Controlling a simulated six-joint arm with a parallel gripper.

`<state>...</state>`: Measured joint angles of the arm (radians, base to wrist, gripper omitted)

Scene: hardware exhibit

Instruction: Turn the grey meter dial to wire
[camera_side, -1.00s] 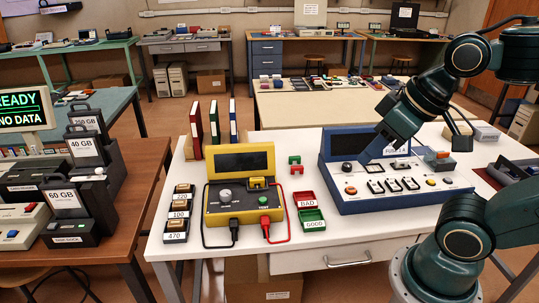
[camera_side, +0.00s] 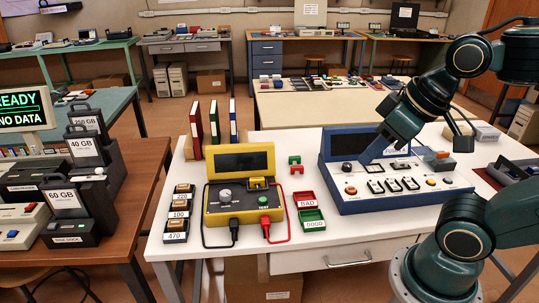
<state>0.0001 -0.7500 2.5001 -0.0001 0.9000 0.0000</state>
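The yellow meter (camera_side: 237,205) stands on the white table in the side view, with a dark screen in its raised back. Its grey dial (camera_side: 225,194) is a round, pale knob on the left of the front panel; its pointing direction and any markings are too small to read. A yellow-and-black part (camera_side: 258,183) sits at the panel's right, above a green button (camera_side: 264,199). My gripper (camera_side: 370,153) is over the blue console, well to the right of the meter and apart from the dial. Its fingertips are too unclear to show whether they are open or shut.
The blue console (camera_side: 400,200) with knobs and switches stands right of the meter. Between them are a red BAD tray (camera_side: 305,199) and a green GOOD tray (camera_side: 312,219). Black and red leads plug into the meter's front. Labelled parts (camera_side: 180,213) lie to its left, binders (camera_side: 214,122) behind.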

